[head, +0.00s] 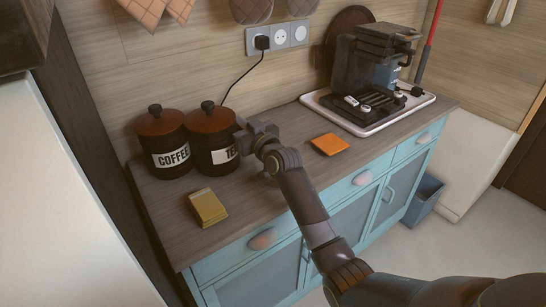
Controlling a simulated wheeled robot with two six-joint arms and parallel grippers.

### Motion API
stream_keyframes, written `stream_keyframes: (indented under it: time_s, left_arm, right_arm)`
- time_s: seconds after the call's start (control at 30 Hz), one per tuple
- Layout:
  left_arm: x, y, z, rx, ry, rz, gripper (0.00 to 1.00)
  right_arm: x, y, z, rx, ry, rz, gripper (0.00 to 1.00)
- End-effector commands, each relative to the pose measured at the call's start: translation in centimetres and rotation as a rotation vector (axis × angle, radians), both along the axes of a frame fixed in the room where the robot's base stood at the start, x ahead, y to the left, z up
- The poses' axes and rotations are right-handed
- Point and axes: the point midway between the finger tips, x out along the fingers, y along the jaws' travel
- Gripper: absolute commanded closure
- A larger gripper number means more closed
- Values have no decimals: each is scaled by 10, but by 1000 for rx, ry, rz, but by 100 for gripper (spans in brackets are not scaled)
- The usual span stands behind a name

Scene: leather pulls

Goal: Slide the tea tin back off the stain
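The tea tin (213,153) is a black canister with a reddish-brown lid, a dark knob and a white label partly reading "TE". It stands upright on the wooden counter (245,202), close beside a matching coffee tin (163,150) on its left. My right gripper (243,134) is at the tea tin's right side, level with its upper body. It looks very close to or touching the tin. Whether its fingers are open or shut is unclear. No stain can be made out on the counter. My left gripper is not in view.
A yellow block-like item (208,208) lies in front of the tins. An orange square (329,144) lies right of my gripper. A coffee machine (370,75) stands on a white tray (425,98). A black cord (240,79) hangs from the wall socket behind the tins.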

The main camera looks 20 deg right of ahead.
Motion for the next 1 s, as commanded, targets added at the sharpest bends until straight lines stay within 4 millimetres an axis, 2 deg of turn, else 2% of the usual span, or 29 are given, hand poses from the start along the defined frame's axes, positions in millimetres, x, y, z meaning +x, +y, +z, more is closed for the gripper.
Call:
stream_keyframes:
  time_s: [0.03, 0.47, 1.0]
  left_arm:
    - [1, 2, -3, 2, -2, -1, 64]
    - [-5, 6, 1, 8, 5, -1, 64]
    - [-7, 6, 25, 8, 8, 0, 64]
  right_arm:
    - [0, -1, -26, 4, 44, -4, 100]
    - [-4, -3, -24, 1, 43, -5, 100]
    - [-65, -22, -26, -4, 47, -7, 100]
